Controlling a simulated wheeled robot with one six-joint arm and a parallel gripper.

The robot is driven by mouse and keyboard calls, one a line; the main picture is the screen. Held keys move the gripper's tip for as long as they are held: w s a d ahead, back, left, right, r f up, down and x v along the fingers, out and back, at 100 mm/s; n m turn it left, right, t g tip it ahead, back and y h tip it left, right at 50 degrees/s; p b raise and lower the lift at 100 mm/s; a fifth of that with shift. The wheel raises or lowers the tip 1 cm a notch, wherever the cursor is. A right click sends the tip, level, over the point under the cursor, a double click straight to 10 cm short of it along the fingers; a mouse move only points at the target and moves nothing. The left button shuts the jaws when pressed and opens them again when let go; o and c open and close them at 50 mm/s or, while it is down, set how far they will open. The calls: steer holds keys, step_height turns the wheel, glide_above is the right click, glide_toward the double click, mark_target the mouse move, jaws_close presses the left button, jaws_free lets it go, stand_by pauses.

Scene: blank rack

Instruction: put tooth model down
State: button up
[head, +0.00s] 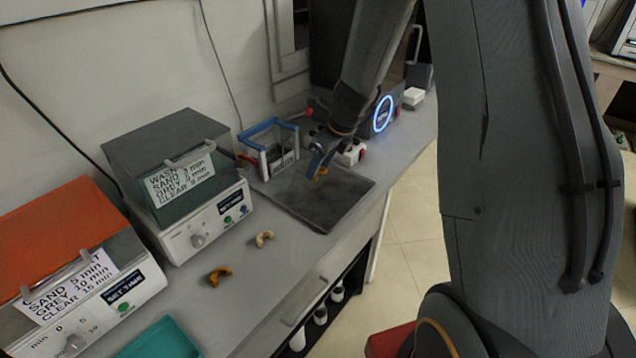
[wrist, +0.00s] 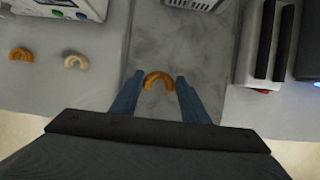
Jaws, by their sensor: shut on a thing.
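My gripper (head: 318,166) is over the dark grey mat (head: 308,210) on the bench. It is shut on an orange-brown arch-shaped tooth model (wrist: 159,80), which sits between the two blue fingers in the wrist view. In the head view the tooth model (head: 321,172) shows as a small orange piece at the fingertips, partly hidden by them. It looks a little above the mat; the exact gap is hard to tell. Two other tooth models, an amber one (head: 220,275) and a cream one (head: 264,238), lie on the bench left of the mat.
A blue-handled basket (head: 268,150) stands behind the mat. A grey-lidded machine (head: 190,215) and an orange-lidded machine (head: 75,270) stand to the left, with a teal tray (head: 160,340) in front. A device with a blue ring light (head: 383,114) is at the back right.

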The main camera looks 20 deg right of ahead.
steer(key=f, duration=0.5)
steer(key=shift+w+a+f+b, duration=0.1)
steer(key=shift+w+f+b, duration=0.2)
steer(key=shift+b, duration=0.1)
steer(key=shift+f+b, duration=0.45)
steer(key=shift+f, duration=1.7)
steer(key=shift+f, duration=0.1)
steer(key=o, duration=1)
